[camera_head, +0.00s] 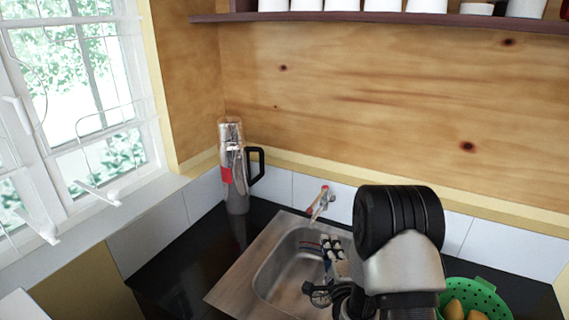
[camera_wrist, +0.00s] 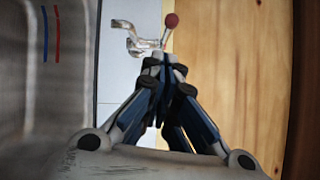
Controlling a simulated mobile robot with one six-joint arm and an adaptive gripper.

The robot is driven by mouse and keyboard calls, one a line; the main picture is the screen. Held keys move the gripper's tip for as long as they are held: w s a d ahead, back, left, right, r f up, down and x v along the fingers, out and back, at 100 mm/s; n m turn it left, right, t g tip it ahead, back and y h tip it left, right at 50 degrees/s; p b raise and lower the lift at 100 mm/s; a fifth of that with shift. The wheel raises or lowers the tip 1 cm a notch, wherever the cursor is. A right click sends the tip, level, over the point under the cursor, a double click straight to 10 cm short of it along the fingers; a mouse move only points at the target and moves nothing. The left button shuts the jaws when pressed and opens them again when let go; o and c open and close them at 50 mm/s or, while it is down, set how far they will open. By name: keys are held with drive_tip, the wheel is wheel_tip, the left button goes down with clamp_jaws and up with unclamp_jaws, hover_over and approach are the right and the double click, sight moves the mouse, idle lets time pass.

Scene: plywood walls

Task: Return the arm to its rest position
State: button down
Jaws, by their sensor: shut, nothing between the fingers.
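My gripper (camera_wrist: 160,62) is in the middle of the wrist view, its dark-blue and black fingers brought together at the tips with nothing between them. In the head view my gripper (camera_head: 326,268) shows partly over the sink, and my own arm hides much of it. My arm is bent, with a thick black joint and a silver link in the right half of the head view. The arm stands between the camera and the right side of the sink.
A steel sink (camera_head: 246,277) with a red-handled tap (camera_head: 319,203) is set in the black counter. A metal flask (camera_head: 232,165) stands in the corner. A green colander (camera_head: 480,293) holding yellowish items is at right. A shelf (camera_head: 390,18) with white vessels runs above.

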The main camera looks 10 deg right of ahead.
drive_tip(key=s+a+r+n+g, duration=0.3)
drive_tip(key=s+r+n+g, duration=0.45)
drive_tip(key=r+n, duration=0.3)
drive_tip(key=s+a+r+n+g, duration=0.1)
drive_tip(key=s+n, duration=0.4)
drive_tip(key=s, duration=0.9)
drive_tip(key=s+a+r+n+g, duration=0.1)
drive_tip(key=s+n+g, duration=0.4)
drive_tip(key=s, duration=1)
drive_tip(key=shift+a+r+y, duration=0.3)
drive_tip(key=shift+a+r, duration=0.05)
drive_tip(key=shift+r, duration=0.5)
